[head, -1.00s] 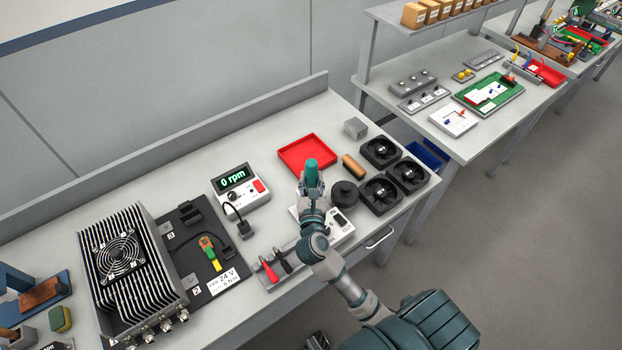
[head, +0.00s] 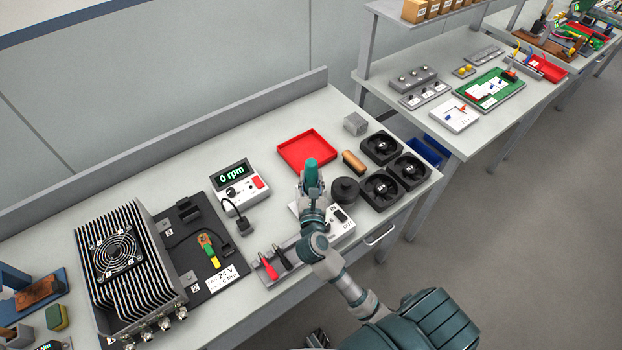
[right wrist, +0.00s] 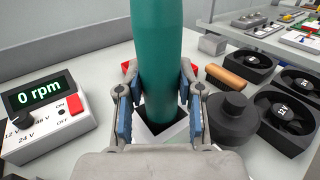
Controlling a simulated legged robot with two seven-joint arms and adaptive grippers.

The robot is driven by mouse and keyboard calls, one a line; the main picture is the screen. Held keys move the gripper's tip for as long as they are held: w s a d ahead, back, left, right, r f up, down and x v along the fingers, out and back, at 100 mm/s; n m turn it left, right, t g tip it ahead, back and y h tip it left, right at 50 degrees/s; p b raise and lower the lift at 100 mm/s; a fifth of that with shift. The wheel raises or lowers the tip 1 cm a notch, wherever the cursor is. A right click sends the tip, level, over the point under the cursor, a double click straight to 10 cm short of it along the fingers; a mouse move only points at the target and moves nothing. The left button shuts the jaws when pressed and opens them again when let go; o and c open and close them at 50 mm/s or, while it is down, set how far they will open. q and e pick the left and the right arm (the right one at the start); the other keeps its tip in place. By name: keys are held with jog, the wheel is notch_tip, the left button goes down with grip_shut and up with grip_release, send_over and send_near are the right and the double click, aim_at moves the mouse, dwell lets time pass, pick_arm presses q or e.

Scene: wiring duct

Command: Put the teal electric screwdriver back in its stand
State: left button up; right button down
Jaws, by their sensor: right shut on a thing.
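The teal electric screwdriver (head: 311,172) stands roughly upright in my right gripper (head: 311,193). In the right wrist view the gripper (right wrist: 158,95) is shut on the teal body (right wrist: 157,45), with blue pads on both sides. Below the fingers, the screwdriver's lower end sits in or just over the square opening of a pale stand (right wrist: 177,133). How deep it reaches, and whether it touches the walls, I cannot tell. In the head view my arm and gripper hide most of the stand. My left gripper is not in view.
A black round knobbed part (head: 345,190) and black fans (head: 380,188) stand close on the right. A red tray (head: 306,151) lies behind. The rpm meter (head: 238,185) is on the left. A white IN/OUT box (head: 341,228) lies just beside my gripper.

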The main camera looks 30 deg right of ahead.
jog(key=c, duration=0.7)
grip_release()
jog(key=shift+o, duration=0.2)
jog(key=shift+s, duration=0.1)
jog(key=shift+s+a+f, duration=0.1)
jog(key=shift+s+a, duration=0.15)
jog(key=shift+s, duration=0.05)
jog(key=v, duration=1.1)
